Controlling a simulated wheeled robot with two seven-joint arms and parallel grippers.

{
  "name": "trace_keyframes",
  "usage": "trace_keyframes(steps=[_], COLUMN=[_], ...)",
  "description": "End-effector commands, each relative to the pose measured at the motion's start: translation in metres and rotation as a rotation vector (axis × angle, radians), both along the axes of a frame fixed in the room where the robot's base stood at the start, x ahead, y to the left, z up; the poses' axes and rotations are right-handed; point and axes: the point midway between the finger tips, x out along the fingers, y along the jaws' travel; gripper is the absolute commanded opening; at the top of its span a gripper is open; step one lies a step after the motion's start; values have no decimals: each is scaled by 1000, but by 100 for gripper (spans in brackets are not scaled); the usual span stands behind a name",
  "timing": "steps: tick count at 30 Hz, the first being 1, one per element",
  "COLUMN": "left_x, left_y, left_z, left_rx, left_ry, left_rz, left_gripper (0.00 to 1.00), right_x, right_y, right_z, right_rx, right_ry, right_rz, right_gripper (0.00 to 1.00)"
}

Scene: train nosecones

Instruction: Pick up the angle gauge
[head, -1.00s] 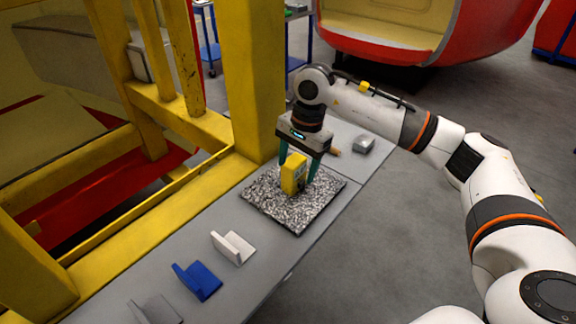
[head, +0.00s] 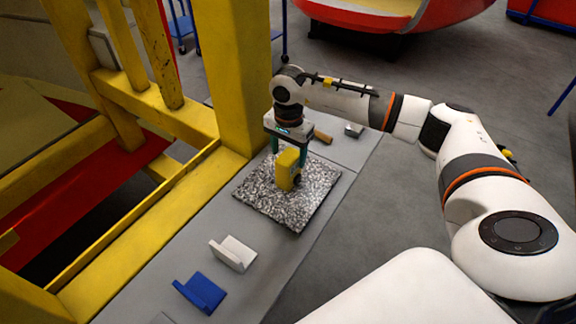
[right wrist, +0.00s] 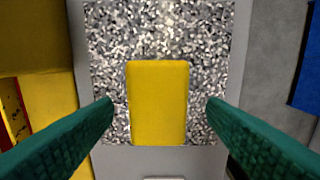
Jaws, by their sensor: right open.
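The angle gauge, a yellow block-shaped device (head: 286,170), stands on a speckled black-and-white mat (head: 262,199) on the grey bench. In the right wrist view the yellow device (right wrist: 158,103) shows from above, centred between my fingers. My right gripper (head: 288,158) is over it with its green fingers pointing down, one on either side. In the right wrist view the right gripper (right wrist: 159,103) is open, with a gap between each finger and the device. My left gripper is not in view.
A white angled bracket (head: 233,254) and a blue one (head: 200,292) lie on the bench in front of the mat. A small grey block (head: 354,130) and a brown handle (head: 322,137) lie behind it. A yellow post (head: 237,80) stands close on the left.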

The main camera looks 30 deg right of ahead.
Motion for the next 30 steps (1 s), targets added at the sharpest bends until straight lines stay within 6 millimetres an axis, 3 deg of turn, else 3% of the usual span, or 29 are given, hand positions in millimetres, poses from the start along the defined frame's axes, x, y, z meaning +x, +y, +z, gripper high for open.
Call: trace_keyframes(steps=[3, 6, 11, 17, 27, 30], left_x=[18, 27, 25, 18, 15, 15], left_y=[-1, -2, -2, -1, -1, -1], left_z=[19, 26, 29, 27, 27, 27], left_rx=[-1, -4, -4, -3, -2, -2], left_ry=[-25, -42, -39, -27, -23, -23], left_rz=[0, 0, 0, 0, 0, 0], left_gripper=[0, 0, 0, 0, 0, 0], right_x=[2, 3, 4, 4, 4, 4], right_y=[-1, -2, -2, -2, -2, -2], right_z=[-13, -31, -45, -46, -46, -45], right_rx=[0, 0, 0, 0, 0, 0], right_ry=[7, 6, 1, 0, 0, -1], right_rz=[-1, -1, 0, 1, 0, 0], right_gripper=[66, 66, 66, 66, 14, 6])
